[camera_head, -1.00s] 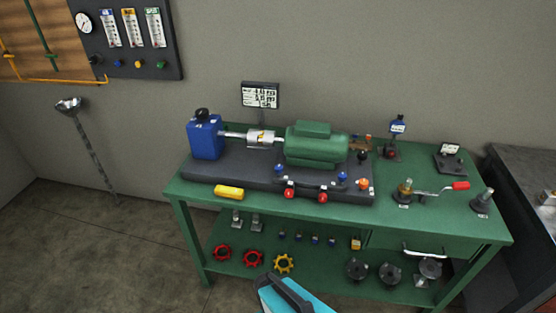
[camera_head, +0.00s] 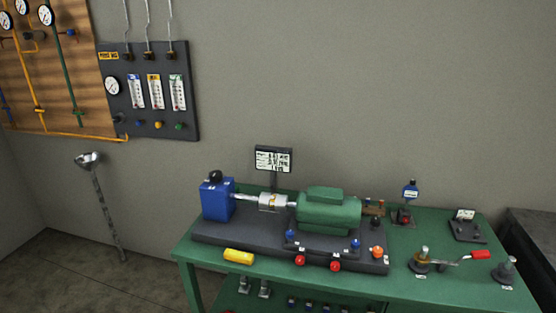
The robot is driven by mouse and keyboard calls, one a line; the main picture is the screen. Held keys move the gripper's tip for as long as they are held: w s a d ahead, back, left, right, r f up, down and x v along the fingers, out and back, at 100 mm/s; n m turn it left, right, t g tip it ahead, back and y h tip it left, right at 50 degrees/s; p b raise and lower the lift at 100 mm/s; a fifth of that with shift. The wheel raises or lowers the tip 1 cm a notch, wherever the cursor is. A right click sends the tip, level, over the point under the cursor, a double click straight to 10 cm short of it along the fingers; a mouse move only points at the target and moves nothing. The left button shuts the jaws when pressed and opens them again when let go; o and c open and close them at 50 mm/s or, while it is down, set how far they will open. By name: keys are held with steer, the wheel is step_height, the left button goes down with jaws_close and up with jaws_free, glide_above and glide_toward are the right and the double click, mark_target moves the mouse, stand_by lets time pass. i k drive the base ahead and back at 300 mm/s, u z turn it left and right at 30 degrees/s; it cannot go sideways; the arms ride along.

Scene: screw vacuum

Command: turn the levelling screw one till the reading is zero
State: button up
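A green motor (camera_head: 328,211) and a blue pump block (camera_head: 217,200) sit on a dark base plate (camera_head: 215,234) on the green bench, joined by a silver coupling (camera_head: 272,201). Red knobs stand at the plate's front edge, one to the left (camera_head: 300,260) and one to the right (camera_head: 335,266). Blue knobs (camera_head: 355,243) and an orange knob (camera_head: 377,252) are near them. I cannot tell which of these is levelling screw one. A small display (camera_head: 273,160) behind the coupling shows lines of text too small to read. My gripper is not in view.
The green bench (camera_head: 190,250) carries a yellow cylinder (camera_head: 239,256), a red-handled crank (camera_head: 481,255), a blue-faced gauge stand (camera_head: 410,190) and a small sign stand (camera_head: 466,226). A dark gauge panel (camera_head: 188,125) hangs on the wall. Open floor lies at the left.

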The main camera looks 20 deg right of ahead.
mark_target(290, 234)
steer(key=z, duration=0.85)
steer(key=k, duration=0.95)
steer(key=u, duration=0.35)
steer(key=i, duration=0.5)
steer(key=z, duration=0.1)
